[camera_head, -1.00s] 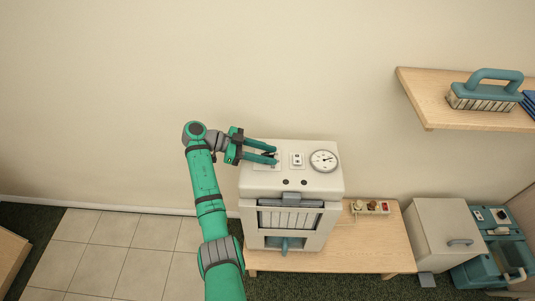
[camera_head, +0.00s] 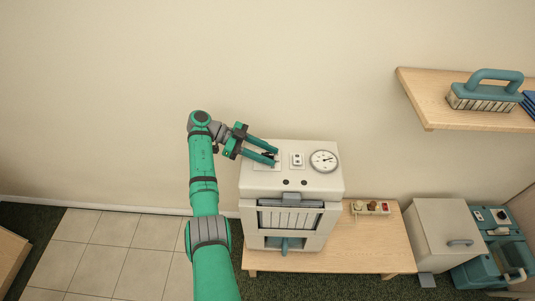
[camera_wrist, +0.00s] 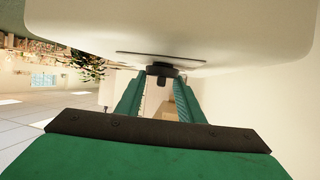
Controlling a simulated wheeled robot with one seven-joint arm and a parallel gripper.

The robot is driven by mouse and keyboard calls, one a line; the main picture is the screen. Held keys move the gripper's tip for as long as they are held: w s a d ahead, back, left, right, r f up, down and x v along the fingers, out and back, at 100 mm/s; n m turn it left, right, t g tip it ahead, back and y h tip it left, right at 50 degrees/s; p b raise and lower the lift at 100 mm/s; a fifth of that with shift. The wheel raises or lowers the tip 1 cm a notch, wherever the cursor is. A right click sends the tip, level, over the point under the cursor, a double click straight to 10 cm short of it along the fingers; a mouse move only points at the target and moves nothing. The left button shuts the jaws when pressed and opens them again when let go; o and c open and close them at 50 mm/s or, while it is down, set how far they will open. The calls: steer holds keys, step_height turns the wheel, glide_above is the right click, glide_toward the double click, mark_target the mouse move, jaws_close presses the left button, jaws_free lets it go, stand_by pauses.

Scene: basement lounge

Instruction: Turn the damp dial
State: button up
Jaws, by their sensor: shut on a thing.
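A white machine (camera_head: 315,180) stands on a low wooden bench. The damp dial, a small dark knob (camera_head: 268,155), sits on a plate at the left of its sloping top. The dial also shows in the wrist view (camera_wrist: 162,69), in front of a thin plate. My gripper (camera_head: 275,156) reaches in from the left, its green fingers pointing right and slightly down in the head view. In the wrist view its fingertips (camera_wrist: 162,80) are on either side of the dial, shut on it. The fingers partly hide the dial in the head view, and its markings cannot be read.
A small switch plate (camera_head: 297,159) and a round gauge (camera_head: 324,160) lie right of the dial. A power strip (camera_head: 370,207) rests on the bench (camera_head: 345,258). The wall is close behind.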

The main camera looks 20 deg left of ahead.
steer(key=o, duration=0.8)
steer(key=shift+s+f, duration=0.15)
steer(key=shift+f, duration=0.2)
steer(key=shift+r, duration=0.1)
steer(key=shift+r, duration=0.15)
steer(key=v, duration=1)
steer(key=shift+a+r, duration=0.1)
steer(key=shift+a, duration=0.25)
